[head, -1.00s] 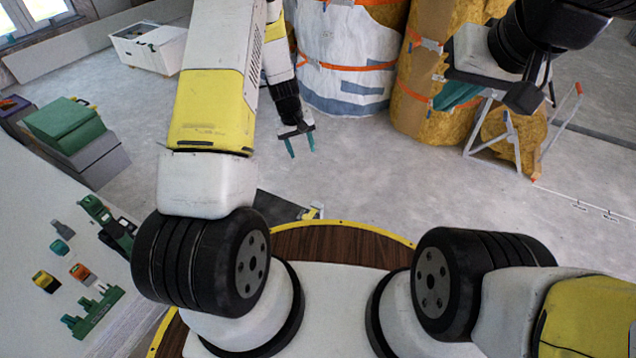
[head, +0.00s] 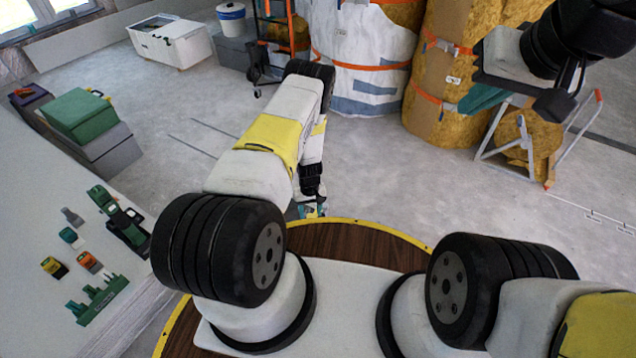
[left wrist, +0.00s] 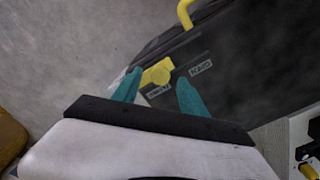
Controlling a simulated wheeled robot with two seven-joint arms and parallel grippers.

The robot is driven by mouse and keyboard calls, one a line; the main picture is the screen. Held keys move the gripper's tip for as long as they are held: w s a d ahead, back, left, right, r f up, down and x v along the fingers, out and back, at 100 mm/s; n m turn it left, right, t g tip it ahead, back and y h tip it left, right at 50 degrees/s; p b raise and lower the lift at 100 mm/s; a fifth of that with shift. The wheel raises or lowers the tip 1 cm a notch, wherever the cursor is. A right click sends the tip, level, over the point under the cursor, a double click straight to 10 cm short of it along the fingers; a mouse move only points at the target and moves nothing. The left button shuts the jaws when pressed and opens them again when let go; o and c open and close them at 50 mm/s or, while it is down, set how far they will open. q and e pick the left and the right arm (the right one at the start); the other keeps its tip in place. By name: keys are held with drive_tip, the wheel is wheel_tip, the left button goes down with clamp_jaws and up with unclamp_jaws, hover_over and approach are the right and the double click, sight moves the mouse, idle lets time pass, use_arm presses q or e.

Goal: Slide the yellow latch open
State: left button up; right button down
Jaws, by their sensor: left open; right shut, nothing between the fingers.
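The yellow latch (left wrist: 158,72) is on a dark panel (left wrist: 250,65) in the left wrist view. It sits beside a small label that I cannot read clearly. In the head view my left gripper (head: 312,209) is low, just beyond the round wooden top, and the panel is mostly hidden. My right gripper (head: 484,98) is shut and empty at upper right.
A yellow handle (left wrist: 184,12) rises from the panel. At left is a pale board (head: 50,220) with several small parts. Green and grey boxes (head: 85,115) stand behind it. Open grey floor lies between.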

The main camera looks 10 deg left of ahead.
use_arm(q)
drive_tip(key=shift+f, duration=0.85)
clamp_jaws()
idle(0.8)
